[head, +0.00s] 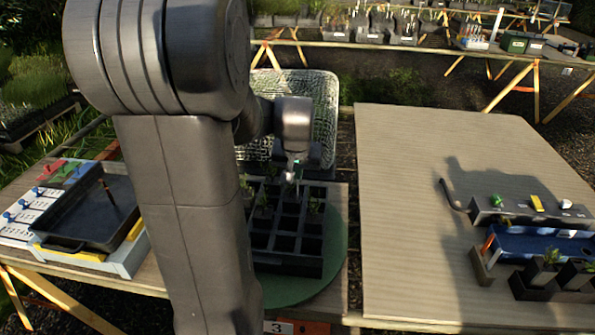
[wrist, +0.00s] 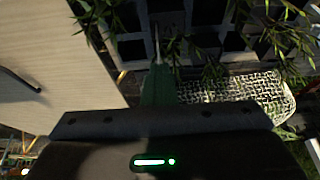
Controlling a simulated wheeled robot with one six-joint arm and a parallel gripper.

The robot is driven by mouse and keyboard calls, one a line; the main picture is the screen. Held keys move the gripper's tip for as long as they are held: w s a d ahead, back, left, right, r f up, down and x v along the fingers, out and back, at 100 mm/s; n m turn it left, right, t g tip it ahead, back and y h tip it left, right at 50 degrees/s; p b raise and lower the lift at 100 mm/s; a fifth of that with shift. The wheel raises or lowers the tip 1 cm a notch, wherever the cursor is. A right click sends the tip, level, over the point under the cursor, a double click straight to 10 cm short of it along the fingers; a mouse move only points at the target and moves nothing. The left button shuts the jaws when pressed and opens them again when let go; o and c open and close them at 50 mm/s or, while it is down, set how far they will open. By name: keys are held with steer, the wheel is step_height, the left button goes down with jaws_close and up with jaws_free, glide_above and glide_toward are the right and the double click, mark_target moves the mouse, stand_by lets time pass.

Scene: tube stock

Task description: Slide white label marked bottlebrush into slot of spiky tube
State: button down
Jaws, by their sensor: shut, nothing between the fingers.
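My gripper (head: 291,175) is shut and empty above the back part of a black tube tray (head: 287,264). In the wrist view its narrow fingers (wrist: 157,45) point at the dark tubes. Several tubes hold small plants; narrow, spiky leaves (wrist: 284,38) show at the right of the wrist view. I cannot tell which tube has the label slot. A small white piece (head: 566,204) sits at the right end of a grey rack (head: 487,214), beside a yellow piece (head: 537,203) and a green one (head: 497,201). No writing can be read on it.
The tray stands on a round green turntable (head: 333,262). A wire mesh basket (head: 322,100) is behind it. A dark tray (head: 95,218) lies left; a blue tray (head: 535,243) and potted seedlings (head: 547,265) are right. The right bench (head: 420,200) is mostly clear.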

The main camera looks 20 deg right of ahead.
steer(key=shift+f, duration=0.3)
steer(key=c, duration=1.7)
jaws_free()
steer(key=shift+r, duration=0.1)
steer(key=v, duration=1.3)
steer(key=shift+s+a+r, duration=0.1)
steer(key=shift+s+r, duration=0.1)
steer(key=shift+r, duration=0.15)
steer(key=shift+f, duration=0.1)
steer(key=x, duration=1.3)
steer(key=shift+w+f, duration=0.2)
steer(key=shift+f, duration=0.15)
steer(key=shift+r, duration=0.25)
